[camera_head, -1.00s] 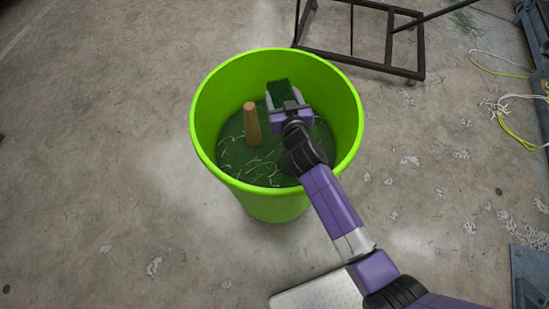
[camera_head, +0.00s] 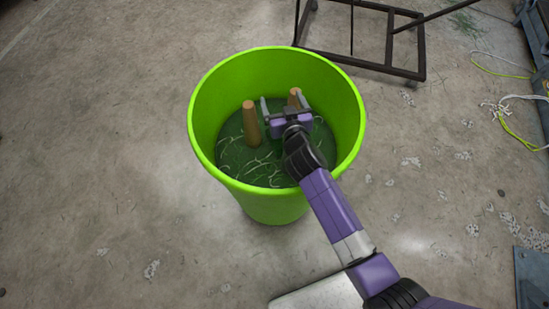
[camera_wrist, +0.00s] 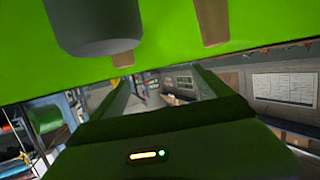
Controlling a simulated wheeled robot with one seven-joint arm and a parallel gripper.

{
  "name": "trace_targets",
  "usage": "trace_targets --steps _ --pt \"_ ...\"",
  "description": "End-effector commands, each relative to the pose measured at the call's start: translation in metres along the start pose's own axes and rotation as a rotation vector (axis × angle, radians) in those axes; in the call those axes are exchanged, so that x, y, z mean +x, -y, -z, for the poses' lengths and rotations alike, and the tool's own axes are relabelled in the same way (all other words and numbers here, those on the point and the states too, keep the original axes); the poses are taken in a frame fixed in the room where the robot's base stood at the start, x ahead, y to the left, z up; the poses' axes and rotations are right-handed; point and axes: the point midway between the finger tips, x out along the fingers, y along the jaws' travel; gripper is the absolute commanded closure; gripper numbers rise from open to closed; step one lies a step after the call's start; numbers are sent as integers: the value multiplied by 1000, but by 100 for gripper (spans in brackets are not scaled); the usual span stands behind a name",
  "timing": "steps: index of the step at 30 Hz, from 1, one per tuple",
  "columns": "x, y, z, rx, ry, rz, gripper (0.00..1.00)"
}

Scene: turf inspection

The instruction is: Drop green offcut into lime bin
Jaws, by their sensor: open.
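The lime bin (camera_head: 262,207) stands upright on the concrete floor in the head view. It also fills the top of the wrist view as a bright green surface (camera_wrist: 165,35). My gripper (camera_head: 283,103) is inside the bin's mouth, towards its right side, with fingers spread and nothing seen between them. The fingers also show apart in the wrist view (camera_wrist: 160,78). I cannot pick out the green offcut in either current view; the bin's bottom is dark green with pale strands, and my arm hides part of it.
Two wooden pegs stand in the bin, one left of my gripper (camera_head: 252,125), one just behind it (camera_head: 295,96). A dark metal frame (camera_head: 388,40) stands behind the bin. Pale and yellow cords (camera_head: 510,125) lie at right. Floor left of the bin is clear.

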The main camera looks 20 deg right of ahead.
Motion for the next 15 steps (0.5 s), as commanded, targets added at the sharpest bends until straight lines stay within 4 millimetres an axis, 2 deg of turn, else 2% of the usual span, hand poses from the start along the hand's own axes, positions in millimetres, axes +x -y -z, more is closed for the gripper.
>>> trace_targets --steps 5,15 --pt "-16 0 -1 0 1 1 12" --pt "-68 0 -2 -1 1 0 12"
